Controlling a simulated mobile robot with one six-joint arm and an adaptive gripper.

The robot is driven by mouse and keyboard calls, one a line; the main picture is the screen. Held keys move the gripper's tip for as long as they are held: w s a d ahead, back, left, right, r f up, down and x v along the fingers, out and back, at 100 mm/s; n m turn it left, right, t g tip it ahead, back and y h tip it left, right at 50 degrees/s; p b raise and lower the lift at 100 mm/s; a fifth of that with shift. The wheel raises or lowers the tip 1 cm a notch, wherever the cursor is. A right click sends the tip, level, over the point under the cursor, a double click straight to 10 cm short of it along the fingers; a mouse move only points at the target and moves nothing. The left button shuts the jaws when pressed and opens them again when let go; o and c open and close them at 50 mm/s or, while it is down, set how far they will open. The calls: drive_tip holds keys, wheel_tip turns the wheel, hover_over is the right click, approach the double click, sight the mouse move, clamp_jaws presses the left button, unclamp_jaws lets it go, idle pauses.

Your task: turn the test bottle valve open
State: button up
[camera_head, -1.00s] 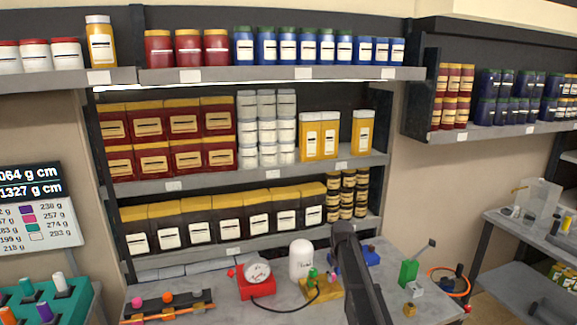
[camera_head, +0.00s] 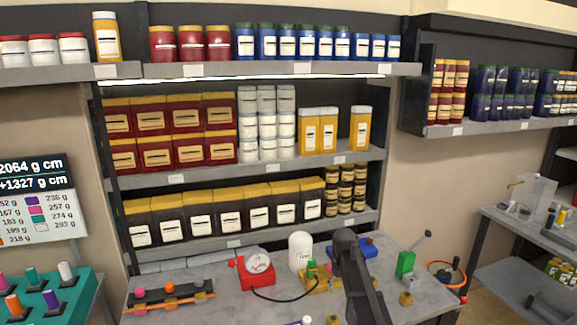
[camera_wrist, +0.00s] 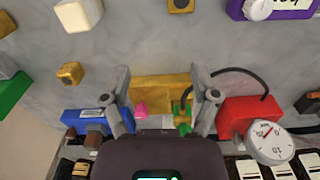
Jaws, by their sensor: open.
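The white bottle (camera_head: 300,254) stands upright on the bench, behind a yellow block (camera_head: 318,286) carrying small green and pink parts. In the wrist view the yellow block (camera_wrist: 160,88) lies beyond my fingers, with a pink knob (camera_wrist: 141,109) and a green fitting (camera_wrist: 181,112) on it. I cannot tell which part is the valve. My gripper (camera_wrist: 160,72) is open and empty, its two fingers spread to either side of these parts in the picture. In the head view my arm hides the gripper and part of the block's right side.
A red gauge box (camera_head: 257,271) stands left of the block, with a black hose running to the block. A blue box (camera_head: 368,250) is behind my arm, and a green box (camera_head: 406,263) with a lever stands farther right. Shelves of jars rise behind the bench.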

drive_tip(key=s+f+m+b, duration=0.1)
drive_tip(key=s+f+b, duration=0.3)
drive_tip(key=s, duration=0.8)
drive_tip(key=s+f+m+b, duration=0.2)
drive_tip(key=s+f+b, duration=0.2)
drive_tip(key=s, duration=0.8)
drive_tip(key=shift+f, duration=0.2)
